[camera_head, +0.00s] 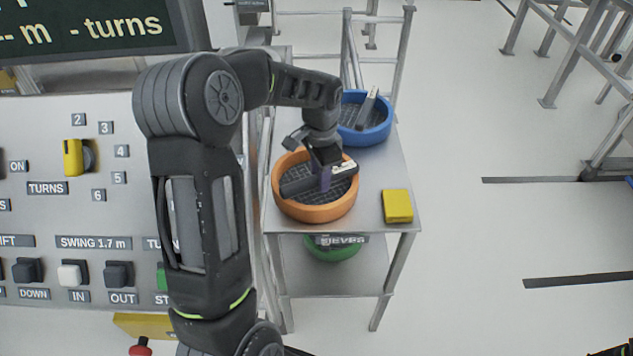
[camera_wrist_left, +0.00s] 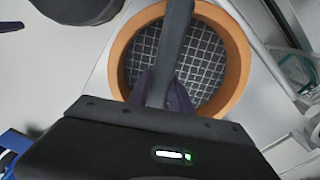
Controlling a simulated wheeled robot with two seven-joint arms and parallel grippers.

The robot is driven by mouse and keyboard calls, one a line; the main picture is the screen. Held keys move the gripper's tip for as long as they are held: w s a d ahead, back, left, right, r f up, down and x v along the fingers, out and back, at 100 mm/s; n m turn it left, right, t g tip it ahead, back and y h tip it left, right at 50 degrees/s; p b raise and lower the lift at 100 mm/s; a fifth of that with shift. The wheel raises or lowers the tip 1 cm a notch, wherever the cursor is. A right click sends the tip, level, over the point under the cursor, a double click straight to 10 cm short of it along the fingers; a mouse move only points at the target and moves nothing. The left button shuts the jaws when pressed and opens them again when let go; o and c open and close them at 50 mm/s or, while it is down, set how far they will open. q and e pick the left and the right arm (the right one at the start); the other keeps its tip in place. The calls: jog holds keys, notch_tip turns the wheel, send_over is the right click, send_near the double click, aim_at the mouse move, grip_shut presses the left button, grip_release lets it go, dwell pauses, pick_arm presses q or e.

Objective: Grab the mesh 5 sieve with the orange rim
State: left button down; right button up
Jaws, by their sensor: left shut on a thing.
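The sieve with the orange rim (camera_head: 308,213) is at the near end of the metal cart's top. It has a dark mesh and a grey bar handle across it; in the wrist view its orange rim (camera_wrist_left: 238,60) circles a coarse square mesh. My left gripper (camera_head: 325,181) is over the sieve, and its purple fingers (camera_wrist_left: 163,92) are shut on the bar handle. The sieve looks level, at or very near the cart top. Part of the rim is hidden behind my gripper and wrist. I cannot read a mesh number. My right gripper is not in view.
A blue-rimmed sieve (camera_head: 364,135) stands behind on the same cart top (camera_head: 385,165). A yellow block (camera_head: 397,206) lies to the right. A green sieve (camera_head: 332,251) is on the lower shelf. A control panel (camera_head: 100,215) stands to the left.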

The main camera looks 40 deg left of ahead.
pick_arm(q)
notch_tip(320, 180, up, 11)
jog(key=shift+f, duration=0.2)
dwell(0.5)
dwell(0.5)
